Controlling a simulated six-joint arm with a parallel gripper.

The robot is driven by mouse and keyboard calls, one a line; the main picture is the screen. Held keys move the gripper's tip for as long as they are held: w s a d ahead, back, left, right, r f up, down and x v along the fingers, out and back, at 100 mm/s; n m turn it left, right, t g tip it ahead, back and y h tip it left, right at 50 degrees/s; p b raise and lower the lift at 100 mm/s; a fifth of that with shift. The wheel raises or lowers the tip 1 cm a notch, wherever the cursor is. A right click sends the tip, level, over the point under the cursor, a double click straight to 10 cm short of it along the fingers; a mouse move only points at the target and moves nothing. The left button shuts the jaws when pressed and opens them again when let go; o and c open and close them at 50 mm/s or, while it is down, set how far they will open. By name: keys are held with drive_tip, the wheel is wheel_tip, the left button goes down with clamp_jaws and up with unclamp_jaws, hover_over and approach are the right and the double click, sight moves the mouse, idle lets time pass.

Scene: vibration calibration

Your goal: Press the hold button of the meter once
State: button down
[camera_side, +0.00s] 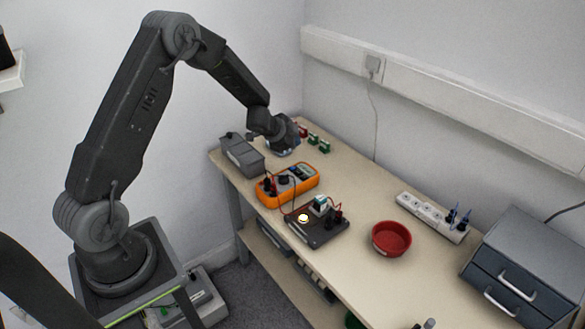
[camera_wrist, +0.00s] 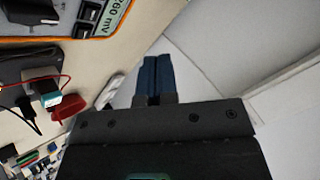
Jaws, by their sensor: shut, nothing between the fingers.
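The meter (camera_side: 290,187) is an orange-cased multimeter with a dial and a display, lying on the bench. In the wrist view, part of the meter (camera_wrist: 62,16) shows at the upper left, with dark buttons (camera_wrist: 88,14) beside a greenish display ending in "260 mV". I cannot tell which button is hold. My gripper (camera_side: 288,150) is over the far end of the bench, beyond the meter and apart from it. In the wrist view, its blue fingers (camera_wrist: 156,60) are together and empty, to the right of the meter.
A grey box (camera_side: 242,155) stands left of the meter. A red bowl (camera_side: 391,240), a white power strip (camera_side: 430,215) and grey drawers (camera_side: 525,265) are to the right. Small red and green parts (camera_side: 318,142) lie behind.

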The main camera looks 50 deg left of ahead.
sight(293, 169)
drive_tip(key=shift+a+f, duration=0.1)
drive_tip(key=shift+f, duration=3.25)
drive_tip(key=shift+f, duration=0.1)
drive_tip(key=shift+f, duration=0.3)
drive_tip(key=shift+f, duration=0.55)
drive_tip(key=shift+r, duration=0.85)
drive_tip(key=shift+r, duration=2.55)
